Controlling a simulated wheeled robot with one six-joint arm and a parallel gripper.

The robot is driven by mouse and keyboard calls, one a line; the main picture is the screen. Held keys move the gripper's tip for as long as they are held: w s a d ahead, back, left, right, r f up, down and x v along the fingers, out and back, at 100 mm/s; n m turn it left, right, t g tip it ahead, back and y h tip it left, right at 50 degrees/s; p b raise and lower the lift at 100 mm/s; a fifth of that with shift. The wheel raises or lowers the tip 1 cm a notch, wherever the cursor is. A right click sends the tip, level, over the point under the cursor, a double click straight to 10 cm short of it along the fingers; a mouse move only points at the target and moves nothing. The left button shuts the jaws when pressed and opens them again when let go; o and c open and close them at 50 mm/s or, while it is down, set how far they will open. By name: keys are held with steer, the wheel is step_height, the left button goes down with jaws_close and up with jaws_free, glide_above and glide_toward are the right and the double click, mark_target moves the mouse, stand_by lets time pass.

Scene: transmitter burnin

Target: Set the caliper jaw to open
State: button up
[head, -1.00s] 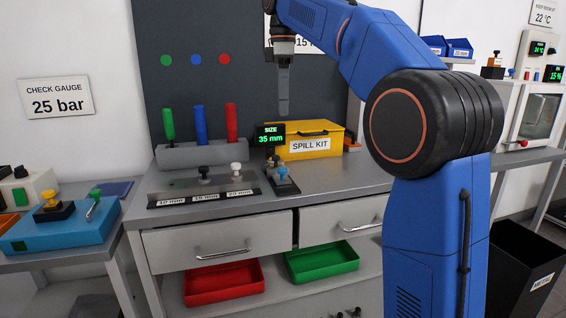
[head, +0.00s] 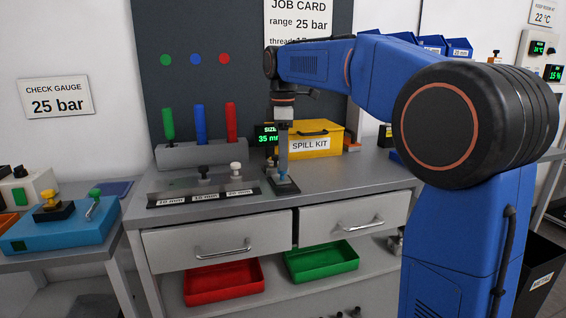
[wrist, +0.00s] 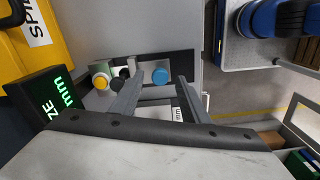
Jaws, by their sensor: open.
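The caliper is a small dark-based fixture (head: 285,188) on the grey bench, with a blue-topped jaw control. Its black display (head: 264,138) behind reads SIZE 35 mm, partly covered by my gripper; it also shows in the wrist view (wrist: 48,104). My gripper (head: 283,178) points down right over the fixture. In the wrist view the two fingers (wrist: 160,80) are apart, and the round blue knob (wrist: 160,76) shows between their tips. I cannot tell whether the fingers touch it. The jaw itself is hidden.
A yellow SPILL KIT case (head: 318,140) stands close behind. A tool rack (head: 195,154) is at the back left. Bench right of the fixture is clear.

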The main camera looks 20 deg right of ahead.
steer(key=shift+f, duration=0.9)
jaws_close()
steer(key=shift+s, duration=1.9)
jaws_free()
steer(key=shift+s, duration=0.1)
